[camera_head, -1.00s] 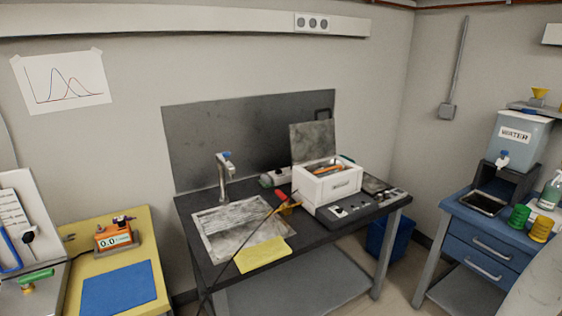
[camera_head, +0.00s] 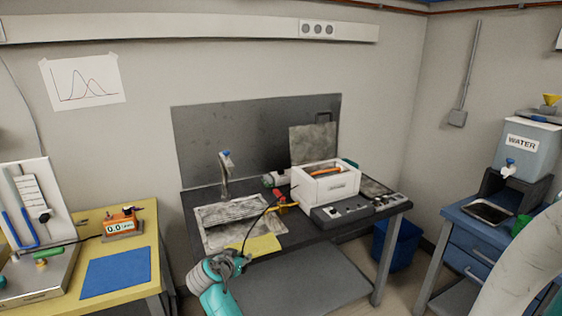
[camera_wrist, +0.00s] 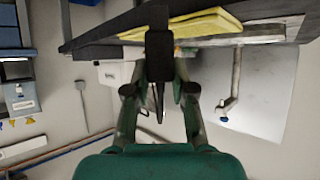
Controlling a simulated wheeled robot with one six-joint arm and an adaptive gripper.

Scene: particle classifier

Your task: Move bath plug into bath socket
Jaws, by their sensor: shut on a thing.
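My gripper (camera_head: 238,262) is in front of the table's front edge, just below the yellow cloth. In the wrist view my gripper (camera_wrist: 160,62) is shut on a dark block, apparently the bath plug (camera_wrist: 160,44), mostly hidden in the head view. A thin black cable (camera_head: 256,224) runs from near the white bath (camera_head: 330,187) to my gripper. The bath sits on the dark table, its lid raised. A small white unit (camera_head: 275,179) stands behind it, to its left; I cannot tell whether this is the bath socket.
The dark table holds a sink (camera_head: 215,237) with a tap (camera_head: 226,172), a yellow cloth (camera_head: 262,243) and red and yellow small items. A yellow bench (camera_head: 150,225) is at left, a blue cabinet (camera_head: 463,243) at right. The air above the sink is clear.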

